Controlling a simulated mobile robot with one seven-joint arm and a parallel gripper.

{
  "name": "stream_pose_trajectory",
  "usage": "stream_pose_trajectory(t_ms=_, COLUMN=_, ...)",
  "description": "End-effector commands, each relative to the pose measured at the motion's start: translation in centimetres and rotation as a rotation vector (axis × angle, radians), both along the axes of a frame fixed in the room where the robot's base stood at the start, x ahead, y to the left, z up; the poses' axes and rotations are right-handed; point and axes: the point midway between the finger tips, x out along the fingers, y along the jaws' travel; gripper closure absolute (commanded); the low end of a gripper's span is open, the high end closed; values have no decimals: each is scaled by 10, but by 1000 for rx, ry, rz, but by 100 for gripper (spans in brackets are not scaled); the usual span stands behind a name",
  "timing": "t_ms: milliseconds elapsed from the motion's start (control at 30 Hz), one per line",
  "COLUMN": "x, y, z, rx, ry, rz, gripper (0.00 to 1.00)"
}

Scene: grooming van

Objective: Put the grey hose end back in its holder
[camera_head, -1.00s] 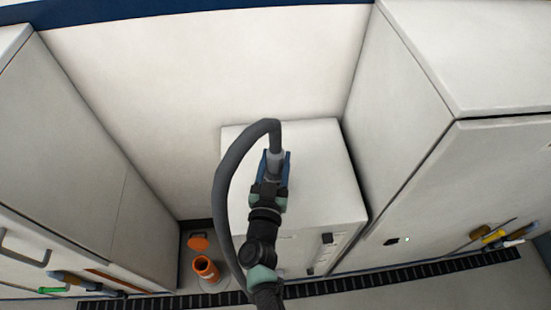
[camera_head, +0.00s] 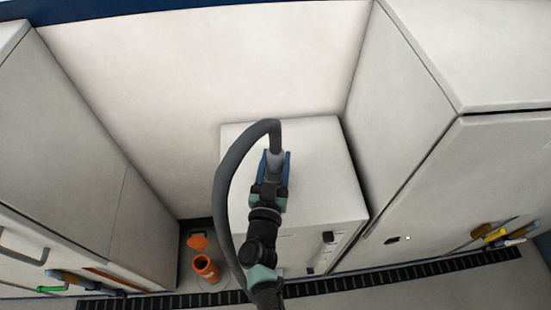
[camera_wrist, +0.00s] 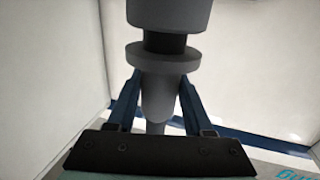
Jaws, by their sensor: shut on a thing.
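The grey hose end (camera_head: 276,159) is between the blue fingers of my gripper (camera_head: 274,168), over the white box (camera_head: 320,165) in the head view. In the wrist view, the hose end (camera_wrist: 160,85) shows as a grey tapered piece with a wide collar, and my gripper (camera_wrist: 156,100) is shut on it from both sides. The dark grey hose (camera_head: 228,180) arches up from the hose end and loops down to the left beside my arm. An orange open-topped cylinder (camera_head: 206,268) stands on the floor left of the box. I cannot tell whether it is the holder.
A round orange piece (camera_head: 198,242) sits just behind the cylinder. White cabinets stand at the left (camera_head: 75,150) and right (camera_head: 400,110). A dark slatted strip (camera_head: 420,268) runs along the floor in front. Several coloured handles (camera_head: 495,236) show at the right. The box top is bare.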

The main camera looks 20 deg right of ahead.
Motion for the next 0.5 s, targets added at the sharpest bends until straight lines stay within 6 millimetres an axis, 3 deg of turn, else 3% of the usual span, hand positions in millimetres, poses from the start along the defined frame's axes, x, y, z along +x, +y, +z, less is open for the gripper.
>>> stream_pose_trajectory(t_ms=100, x=1, y=0, z=-1, rx=-2, ry=-3, rz=-1, gripper=100)
stream_pose_trajectory(t_ms=133, x=1, y=0, z=0, rx=-1, ry=-3, rz=-1, gripper=45)
stream_pose_trajectory(t_ms=300, x=0, y=0, z=-1, rx=0, ry=-2, rz=-1, gripper=15)
stream_pose_trajectory(t_ms=500, x=0, y=0, z=-1, rx=0, ry=-1, rz=0, gripper=14)
